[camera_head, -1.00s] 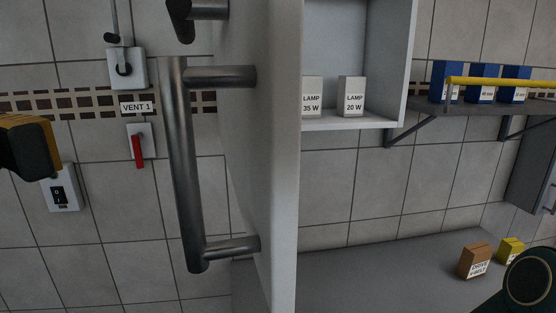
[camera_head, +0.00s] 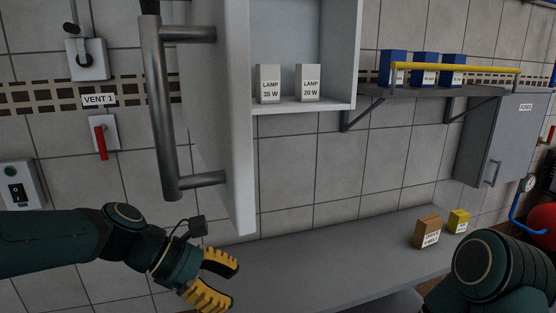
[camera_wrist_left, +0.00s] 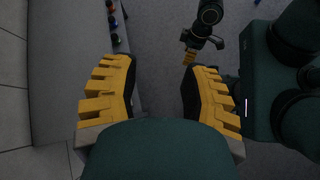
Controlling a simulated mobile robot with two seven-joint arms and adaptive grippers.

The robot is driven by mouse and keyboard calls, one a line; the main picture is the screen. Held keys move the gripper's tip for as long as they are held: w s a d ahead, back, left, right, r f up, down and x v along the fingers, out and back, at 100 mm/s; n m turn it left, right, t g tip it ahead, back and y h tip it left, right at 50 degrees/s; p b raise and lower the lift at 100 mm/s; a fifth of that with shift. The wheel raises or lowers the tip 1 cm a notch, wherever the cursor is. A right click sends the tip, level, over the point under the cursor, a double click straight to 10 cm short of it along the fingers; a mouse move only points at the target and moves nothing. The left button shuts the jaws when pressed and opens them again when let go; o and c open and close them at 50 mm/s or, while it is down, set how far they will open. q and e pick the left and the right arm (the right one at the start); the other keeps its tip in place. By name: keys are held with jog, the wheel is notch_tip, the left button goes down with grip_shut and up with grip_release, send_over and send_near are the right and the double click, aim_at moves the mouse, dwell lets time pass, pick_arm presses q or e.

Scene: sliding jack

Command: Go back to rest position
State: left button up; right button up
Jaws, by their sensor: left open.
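My left gripper (camera_head: 222,277) shows at the bottom of the head view, below the open cabinet door, with its yellow fingers apart and nothing between them. In the left wrist view its two toothed yellow fingers (camera_wrist_left: 160,92) are spread over empty floor. My other arm shows at the lower right of the head view, but its gripper is hidden there. In the left wrist view a dark gripper with a yellow tip (camera_wrist_left: 189,57) hangs beyond my fingers, too small to tell its state.
The cabinet door (camera_head: 238,130) with its long handle (camera_head: 160,110) stands open above my left gripper. Two lamp boxes (camera_head: 268,84) stand in the cabinet. The grey worktop (camera_head: 330,252) holds a brown box (camera_head: 427,232) and a yellow box (camera_head: 458,221). A shelf (camera_head: 420,91) holds blue boxes.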

pick_arm(q)
notch_tip(320, 180, down, 30)
jog(key=a+m+y+b, duration=0.2)
jog(key=a+m+y, duration=0.1)
jog(key=m+y, duration=0.35)
jog(key=s+d+f+m+b, duration=0.1)
jog(key=s+f+m, duration=0.2)
jog(key=f, duration=0.4)
jog(key=s+d+f+m, duration=0.1)
jog(key=s+f+m, duration=0.3)
jog(key=f, duration=0.3)
jog(key=shift+s+d+m+t+b, duration=0.2)
jog(key=shift+s+m+t+b, duration=0.15)
jog(key=shift+m, duration=0.4)
pick_arm(e)
jog(key=f, duration=0.4)
jog(key=shift+s+a+f, duration=0.15)
jog(key=shift+s+f, duration=0.05)
jog(key=shift+f, duration=0.05)
pick_arm(q)
jog(key=shift+w, duration=0.1)
pick_arm(e)
jog(key=shift+w, duration=0.15)
